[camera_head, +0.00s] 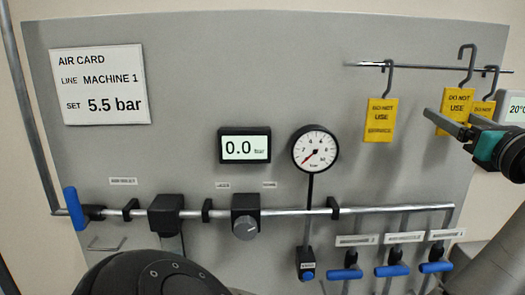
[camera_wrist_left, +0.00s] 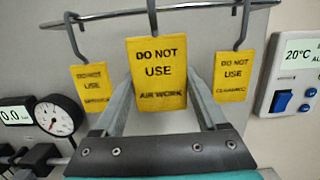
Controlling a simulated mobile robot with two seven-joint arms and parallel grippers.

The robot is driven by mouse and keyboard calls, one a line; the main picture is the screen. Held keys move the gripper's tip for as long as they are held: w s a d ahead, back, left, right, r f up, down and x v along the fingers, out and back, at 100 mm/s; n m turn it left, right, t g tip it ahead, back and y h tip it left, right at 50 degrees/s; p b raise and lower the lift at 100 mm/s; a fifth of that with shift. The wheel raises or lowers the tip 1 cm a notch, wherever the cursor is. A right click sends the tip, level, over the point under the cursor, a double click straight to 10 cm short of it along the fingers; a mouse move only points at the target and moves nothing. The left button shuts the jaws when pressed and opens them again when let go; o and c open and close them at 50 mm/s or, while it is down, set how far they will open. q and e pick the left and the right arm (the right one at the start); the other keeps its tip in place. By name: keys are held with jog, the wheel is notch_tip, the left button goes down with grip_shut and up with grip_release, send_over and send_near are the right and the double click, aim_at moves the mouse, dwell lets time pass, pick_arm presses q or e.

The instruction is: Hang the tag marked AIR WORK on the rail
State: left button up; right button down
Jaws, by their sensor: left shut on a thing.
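The yellow AIR WORK tag (camera_head: 458,101) is upright between the fingers of my left gripper (camera_head: 447,115), which is shut on it. Its lettering reads clearly in the left wrist view (camera_wrist_left: 157,76). Its grey hook rises above the line of the rail (camera_head: 420,67) in the head view. In the wrist view the hook stem crosses in front of the rail and its top is out of frame. I cannot tell whether hook and rail touch. My right gripper is not in view.
A SERVICE tag (camera_wrist_left: 92,88) hangs left of the held tag, and a CLEANING tag (camera_wrist_left: 231,79) hangs close on its right. A temperature panel (camera_wrist_left: 296,75) is at the far right. A gauge (camera_head: 315,149) and pipe with blue-handled valves lie lower. Rail between left and held tags is free.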

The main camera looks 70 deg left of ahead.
aim_at(456, 114)
pick_arm(q)
jog(key=shift+r+b+v, duration=0.2)
jog(key=shift+v, duration=0.95)
jog(key=shift+r+b+v, duration=0.15)
jog(key=shift+b+v, duration=0.05)
jog(key=shift+v, duration=0.95)
